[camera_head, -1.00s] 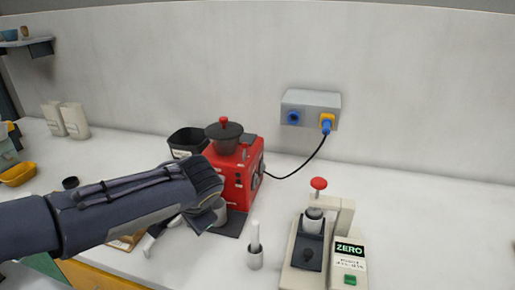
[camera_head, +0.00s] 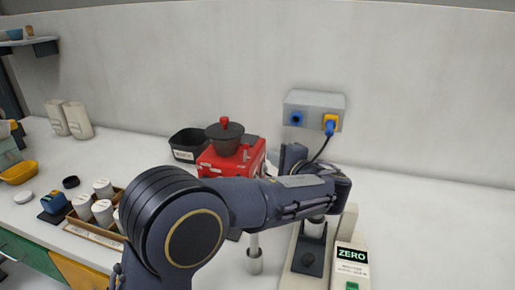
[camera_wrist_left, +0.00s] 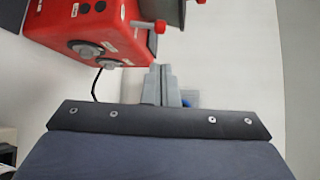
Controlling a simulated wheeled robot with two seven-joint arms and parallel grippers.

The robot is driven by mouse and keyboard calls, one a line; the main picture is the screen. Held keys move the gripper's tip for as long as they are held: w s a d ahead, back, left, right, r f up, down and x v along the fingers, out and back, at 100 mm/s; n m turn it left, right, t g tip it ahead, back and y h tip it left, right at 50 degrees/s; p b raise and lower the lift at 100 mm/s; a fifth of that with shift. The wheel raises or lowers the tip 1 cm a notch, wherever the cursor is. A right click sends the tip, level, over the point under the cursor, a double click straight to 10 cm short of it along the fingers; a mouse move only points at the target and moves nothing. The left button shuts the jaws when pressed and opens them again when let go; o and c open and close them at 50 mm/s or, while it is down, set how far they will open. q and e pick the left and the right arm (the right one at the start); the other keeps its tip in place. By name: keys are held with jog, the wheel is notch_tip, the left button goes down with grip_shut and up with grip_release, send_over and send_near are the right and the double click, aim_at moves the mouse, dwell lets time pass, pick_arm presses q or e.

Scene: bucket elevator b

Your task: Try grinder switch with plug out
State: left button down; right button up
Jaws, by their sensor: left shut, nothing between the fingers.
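The red grinder (camera_head: 228,155), with a dark hopper and red knob, stands against the wall, its lower front hidden by my left arm. Its red body (camera_wrist_left: 98,30) also fills the upper left of the left wrist view. A blue plug (camera_head: 329,128) sits at the yellow socket of the grey wall outlet box (camera_head: 314,105). The black cord (camera_head: 321,150) hangs from it and goes behind my left arm. My left gripper (camera_wrist_left: 160,75) is shut and empty, to the right of the grinder in the head view. My right gripper is out of view.
A black bin (camera_head: 187,145) is left of the grinder, a tray of white jars (camera_head: 95,236) at left. The right counter is clear.

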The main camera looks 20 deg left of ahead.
aim_at(248, 147)
pick_arm(q)
jog(key=p+x, duration=0.2)
jog(key=x, duration=0.8)
jog(key=shift+f, duration=0.15)
jog(key=s+n+t+y+b, duration=0.1)
jog(key=b, duration=0.7)
jog(key=s+n+t+y+b, duration=0.1)
jog(key=n+b, duration=0.1)
jog(key=b, duration=0.6)
jog(key=s+n+t+y+b, duration=0.1)
jog(key=n+b, duration=0.1)
jog(key=b, duration=0.7)
jog(key=shift+f+y, duration=0.25)
jog(key=shift+y, duration=0.15)
jog(key=s+d+r+p, duration=0.3)
jog(key=s+d+r, duration=0.1)
jog(key=s+r, duration=0.9)
jog(key=shift+s+r, duration=0.2)
jog(key=shift+r, duration=0.25)
